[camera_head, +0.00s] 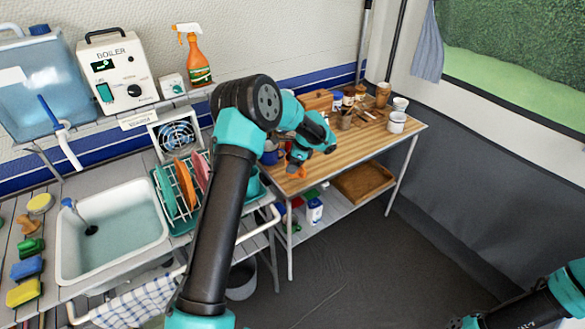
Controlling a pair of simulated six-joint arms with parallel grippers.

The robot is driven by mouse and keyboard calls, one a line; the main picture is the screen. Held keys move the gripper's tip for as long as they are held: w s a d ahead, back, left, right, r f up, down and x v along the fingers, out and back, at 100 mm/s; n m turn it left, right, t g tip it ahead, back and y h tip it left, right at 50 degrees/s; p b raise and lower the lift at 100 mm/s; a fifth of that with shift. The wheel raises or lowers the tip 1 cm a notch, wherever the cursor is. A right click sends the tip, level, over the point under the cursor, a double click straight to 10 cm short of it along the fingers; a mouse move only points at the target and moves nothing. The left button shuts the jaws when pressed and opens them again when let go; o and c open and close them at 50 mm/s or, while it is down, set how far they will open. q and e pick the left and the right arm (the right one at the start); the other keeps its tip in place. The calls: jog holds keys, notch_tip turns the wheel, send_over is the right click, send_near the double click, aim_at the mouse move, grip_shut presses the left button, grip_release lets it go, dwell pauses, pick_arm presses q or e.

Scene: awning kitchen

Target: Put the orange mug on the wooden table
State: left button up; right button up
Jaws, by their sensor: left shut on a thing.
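The wooden table (352,149) stands in the middle, past the sink counter. My left arm reaches across the picture from the bottom, and its gripper (299,161) is over the table's near left part. It is shut on a small orange thing, which looks like the orange mug (295,172). The gripper hides much of the mug, and I cannot tell whether its base touches the table top. Part of my right arm shows at the bottom right; its gripper is out of view.
A blue mug (271,156) stands close to the left gripper. Jars, cups and a white mug (397,122) crowd the table's far side. The table's front middle is bare. A dish rack with plates (182,184) and a sink (108,230) are on the left.

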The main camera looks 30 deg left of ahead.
pick_arm(q)
jog(key=shift+w+a, duration=0.1)
jog(key=shift+w, duration=0.1)
jog(key=shift+f, duration=1.8)
jog(key=shift+f, duration=0.1)
jog(key=o, duration=1)
jog(key=v, duration=1.2)
